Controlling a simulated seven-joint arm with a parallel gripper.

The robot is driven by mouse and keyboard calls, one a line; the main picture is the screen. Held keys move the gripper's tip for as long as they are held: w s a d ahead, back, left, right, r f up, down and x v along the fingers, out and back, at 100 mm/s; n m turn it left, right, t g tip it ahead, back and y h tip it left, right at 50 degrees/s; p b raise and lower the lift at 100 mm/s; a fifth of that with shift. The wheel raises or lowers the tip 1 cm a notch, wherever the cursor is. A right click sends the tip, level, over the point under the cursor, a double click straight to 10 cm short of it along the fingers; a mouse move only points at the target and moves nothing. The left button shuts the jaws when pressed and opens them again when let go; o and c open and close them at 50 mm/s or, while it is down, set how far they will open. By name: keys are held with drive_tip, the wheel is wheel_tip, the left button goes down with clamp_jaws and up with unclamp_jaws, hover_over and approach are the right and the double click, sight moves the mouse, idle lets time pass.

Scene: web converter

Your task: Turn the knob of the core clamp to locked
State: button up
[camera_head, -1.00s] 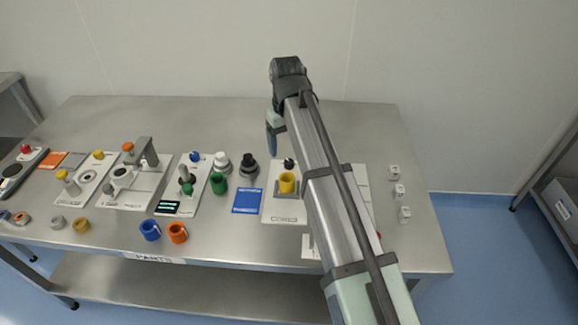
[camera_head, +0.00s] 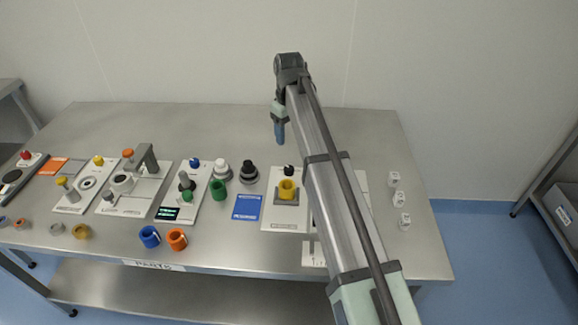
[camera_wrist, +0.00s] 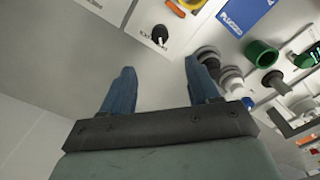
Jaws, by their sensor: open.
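The core clamp panel (camera_head: 270,222) is a white plate bearing a yellow ring (camera_head: 287,189) in a grey holder. Its black knob (camera_head: 289,170) is at the plate's far edge, partly beside my arm. In the wrist view the knob (camera_wrist: 160,33) shows a white pointer mark beside small lettering too small to read. My gripper (camera_head: 279,133) hangs behind the panel, over bare table, with blue fingers pointing down. In the wrist view my gripper (camera_wrist: 158,66) is open and empty, with the knob beyond the gap between its fingertips, apart from them.
A dark round fitting (camera_head: 249,172) and a white one (camera_head: 222,170) stand left of the panel, near a green ring (camera_head: 218,189) and blue card (camera_head: 247,207). Small white blocks (camera_head: 397,198) lie right. My arm hides the panel's right side. The table's back is clear.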

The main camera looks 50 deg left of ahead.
sight(289, 168)
wheel_tip(289, 168, down, 14)
drive_tip(key=shift+r, duration=0.25)
idle(0.3)
drive_tip(key=c, duration=1)
